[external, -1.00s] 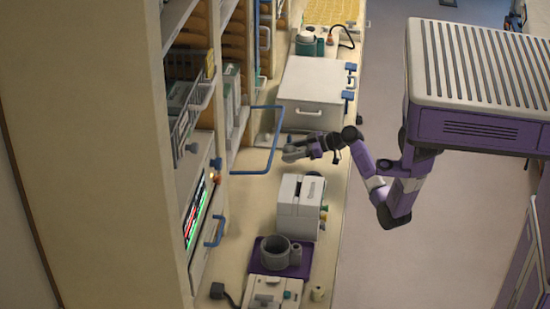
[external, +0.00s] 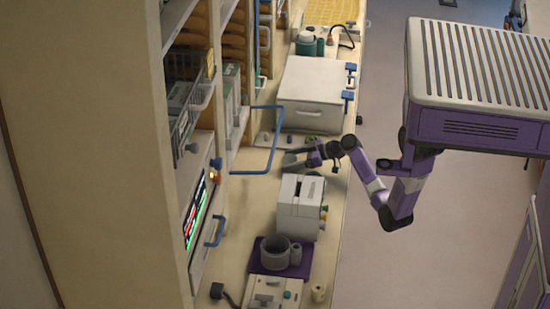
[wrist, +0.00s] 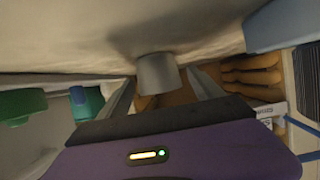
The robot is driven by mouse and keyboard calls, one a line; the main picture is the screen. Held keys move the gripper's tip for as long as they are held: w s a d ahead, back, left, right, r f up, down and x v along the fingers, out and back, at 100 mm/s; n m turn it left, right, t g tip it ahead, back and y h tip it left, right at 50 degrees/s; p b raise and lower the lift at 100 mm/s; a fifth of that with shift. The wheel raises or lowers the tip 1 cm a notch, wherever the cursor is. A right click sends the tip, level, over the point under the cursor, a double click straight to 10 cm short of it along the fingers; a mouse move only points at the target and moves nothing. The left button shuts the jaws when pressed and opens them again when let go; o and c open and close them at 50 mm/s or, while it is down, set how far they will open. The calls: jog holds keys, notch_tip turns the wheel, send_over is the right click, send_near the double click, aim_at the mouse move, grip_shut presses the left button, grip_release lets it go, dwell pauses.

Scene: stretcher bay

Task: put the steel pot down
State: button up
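The steel pot is a small plain grey cylinder (wrist: 158,73), seen in the wrist view between the two fingertips of my gripper (wrist: 160,74). The fingers are spread to about its width, one on each side. In the external view, my gripper (external: 304,159) is low over the counter (external: 245,193), between the white box and the white machine. The pot (external: 290,161) is a small grey shape at its tip. A shadow lies close to the pot in the wrist view; whether its base touches the counter cannot be told.
A blue rail handle (external: 277,146) stands just left of my gripper. A white machine (external: 299,208) stands close in front, and a large white box (external: 312,94) behind. A purple tray (external: 259,258) holds a grey mug-like vessel. Some counter left of the machine is bare.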

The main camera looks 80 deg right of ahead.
jog(key=shift+r, duration=0.1)
jog(key=b+v, duration=0.2)
jog(key=v, duration=1)
dwell(0.4)
